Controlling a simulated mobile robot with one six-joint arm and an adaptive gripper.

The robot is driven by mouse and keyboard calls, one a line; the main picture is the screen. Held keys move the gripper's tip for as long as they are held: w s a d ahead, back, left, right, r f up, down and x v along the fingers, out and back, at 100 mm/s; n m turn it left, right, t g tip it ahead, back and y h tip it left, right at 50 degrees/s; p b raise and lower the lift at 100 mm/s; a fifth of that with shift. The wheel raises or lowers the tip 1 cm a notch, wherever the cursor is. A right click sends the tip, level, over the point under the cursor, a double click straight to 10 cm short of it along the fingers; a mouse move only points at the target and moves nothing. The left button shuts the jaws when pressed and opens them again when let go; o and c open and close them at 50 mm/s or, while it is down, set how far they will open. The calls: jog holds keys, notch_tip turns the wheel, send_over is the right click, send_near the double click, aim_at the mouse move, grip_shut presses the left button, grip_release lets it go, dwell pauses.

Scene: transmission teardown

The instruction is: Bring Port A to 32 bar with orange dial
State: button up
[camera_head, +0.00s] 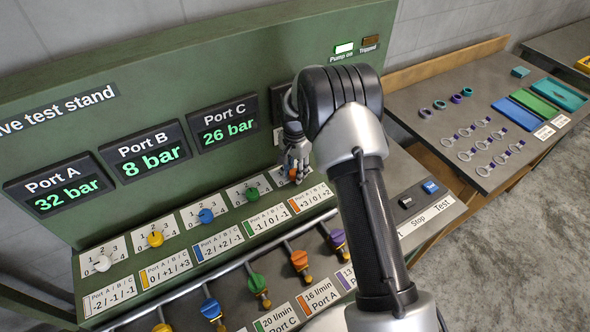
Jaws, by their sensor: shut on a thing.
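The Port A display (58,193) on the green test stand reads 32 bar. The Port B display (146,151) reads 8 bar and the Port C display (228,122) reads 26 bar. The orange dial (297,174) is at the right end of the dial row, partly hidden by my gripper. My gripper (293,172) is shut on the orange dial from above. The orange label (303,203) below it reads +3/0/+2.
White (102,263), yellow (155,239), blue (206,215) and green (252,194) dials stand to the left. Coloured valve handles (258,282) sit on pipes in front. Stop (407,202) and Test (431,187) buttons are at right. A side bench (440,146) holds rings and trays.

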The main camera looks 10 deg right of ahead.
jog(key=o, duration=1.1)
jog(key=shift+r, duration=0.1)
notch_tip(320, 180, up, 12)
jog(key=shift+f, duration=0.1)
